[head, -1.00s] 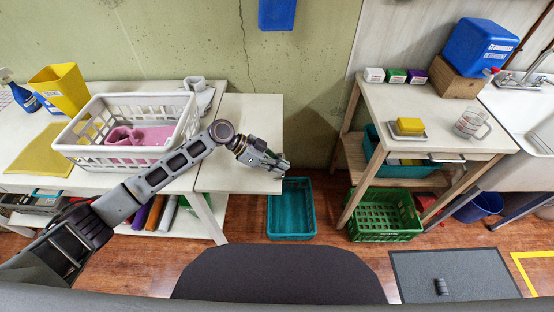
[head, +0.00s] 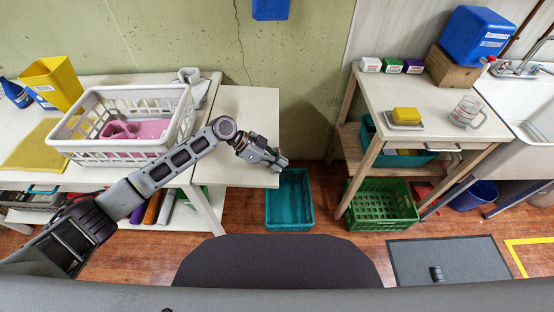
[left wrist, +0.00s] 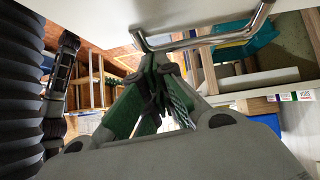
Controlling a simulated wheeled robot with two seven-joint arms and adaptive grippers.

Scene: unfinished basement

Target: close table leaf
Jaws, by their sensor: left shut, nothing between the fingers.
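The table leaf (head: 248,112) is a pale flat panel at the right end of the long white table (head: 208,88). It stands out level with the tabletop, or nearly so. My left arm reaches across the table and leaf, and my left gripper (head: 279,163) is at the leaf's right edge near its front corner. The left gripper (left wrist: 163,92) is shut and empty. In the left wrist view a chrome bar handle (left wrist: 205,42) on a pale panel is close to the fingers; I cannot tell whether they touch it. My right gripper is out of view.
A white laundry basket (head: 85,150) with pink cloth stands on the table. A teal crate (head: 290,222) sits on the floor beside the leaf. A wooden side table (head: 430,92) with a green crate (head: 382,222) below stands to the right.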

